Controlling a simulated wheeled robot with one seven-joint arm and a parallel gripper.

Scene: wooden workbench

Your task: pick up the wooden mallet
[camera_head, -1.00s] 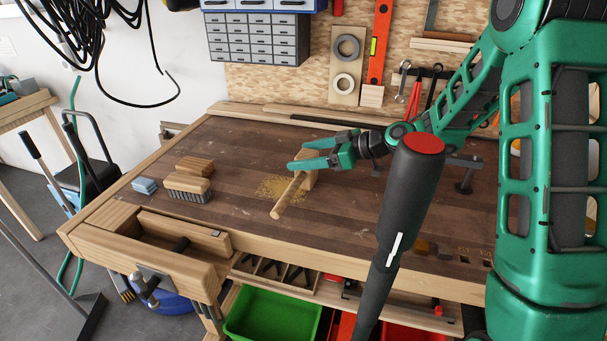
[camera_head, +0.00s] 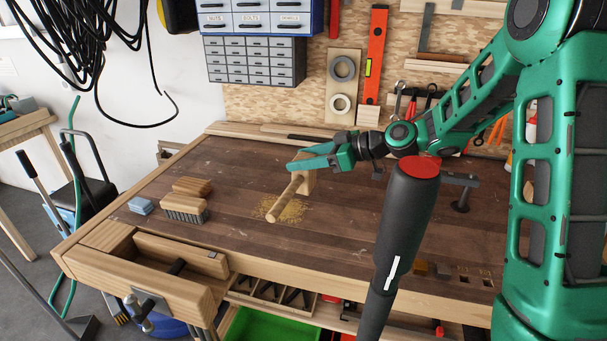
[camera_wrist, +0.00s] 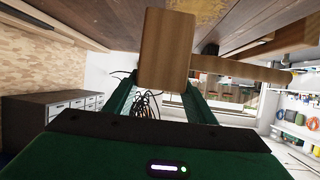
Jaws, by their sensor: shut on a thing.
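The wooden mallet (camera_head: 285,199) is above the brown workbench top, with its handle pointing toward the near side and its head at the far end. My gripper (camera_head: 308,164) is shut on the mallet head, with the green fingers on both sides of it. In the wrist view the block-shaped head (camera_wrist: 165,48) sits between the fingers (camera_wrist: 158,98), and the handle sticks out to the right. The mallet appears raised a little off the bench, its handle end in front of the sawdust. The far side of the head is partly hidden by the fingers.
Sawdust (camera_head: 292,211) lies under the mallet. A brush (camera_head: 186,208), a wood block (camera_head: 192,186) and a blue block (camera_head: 141,206) lie to the left. A vise (camera_head: 165,267) is at the front left corner. Drawer cabinets (camera_head: 256,61) hang behind. Bench between is clear.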

